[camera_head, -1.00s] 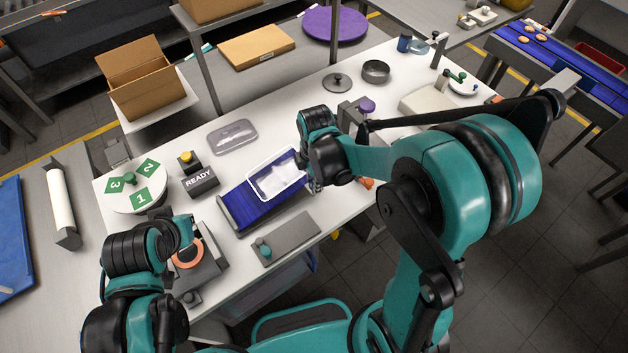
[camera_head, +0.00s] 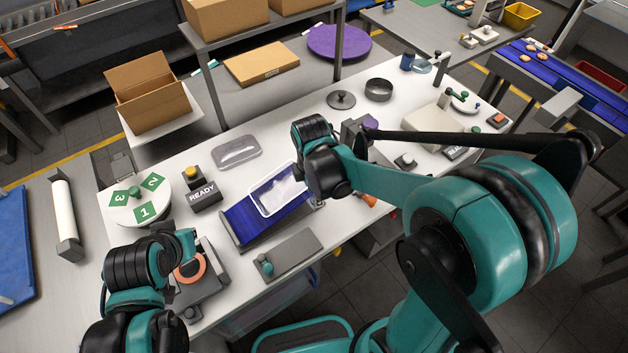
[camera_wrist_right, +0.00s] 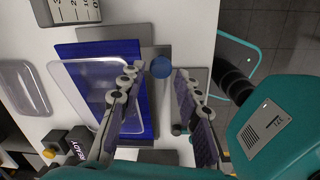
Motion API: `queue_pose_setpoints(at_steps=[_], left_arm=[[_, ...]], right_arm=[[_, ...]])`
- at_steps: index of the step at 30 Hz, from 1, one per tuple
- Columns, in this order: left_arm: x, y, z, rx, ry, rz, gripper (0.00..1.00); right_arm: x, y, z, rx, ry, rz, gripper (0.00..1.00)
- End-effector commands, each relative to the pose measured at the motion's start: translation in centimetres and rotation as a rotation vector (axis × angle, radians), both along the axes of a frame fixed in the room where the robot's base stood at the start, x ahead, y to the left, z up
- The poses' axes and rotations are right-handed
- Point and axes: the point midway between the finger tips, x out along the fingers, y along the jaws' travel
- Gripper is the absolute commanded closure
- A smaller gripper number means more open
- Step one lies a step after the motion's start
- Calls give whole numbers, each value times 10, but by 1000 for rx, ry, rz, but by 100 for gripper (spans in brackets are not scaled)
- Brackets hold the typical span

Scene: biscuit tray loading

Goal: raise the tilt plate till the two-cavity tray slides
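The blue tilt plate (camera_head: 240,226) lies in a dark frame on the white table. It also shows in the right wrist view (camera_wrist_right: 95,50). The pale two-cavity tray (camera_head: 259,200) rests on the plate's far part, its right end partly covered by my right wrist; how steep the plate stands is hard to tell. In the right wrist view my right gripper (camera_wrist_right: 158,72) is open, one finger on each side of a round blue knob (camera_wrist_right: 161,67) at the plate's edge, with gaps visible. My left gripper (camera_head: 188,243) is over an orange-ringed fixture; its fingers are not clear.
A READY sign with a yellow button (camera_head: 203,194) stands left of the plate. A grey clear-topped tray (camera_head: 237,151) lies behind it. A grey block with a teal knob (camera_head: 290,254) sits in front. A numbered turntable (camera_head: 120,210) is at left.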

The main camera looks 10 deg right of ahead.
Motion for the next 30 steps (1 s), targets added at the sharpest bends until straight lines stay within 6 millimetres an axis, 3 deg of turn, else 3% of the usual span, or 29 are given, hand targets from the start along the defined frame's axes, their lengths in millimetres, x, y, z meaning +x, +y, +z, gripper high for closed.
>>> queue_pose_setpoints(at_steps=[6, 13, 18, 30], left_arm=[[0, 0, 0, 0, 0, 0, 100], [0, 0, 0, 0, 0, 0, 100], [0, 0, 0, 0, 0, 0, 100], [0, 0, 0, 0, 0, 0, 100]], right_arm=[[-4, 3, 48, 0, 0, 1, 66], [-6, 5, 85, 0, 0, 0, 66], [-7, 5, 95, 0, 0, 0, 66], [-7, 5, 96, 0, 0, 0, 66]])
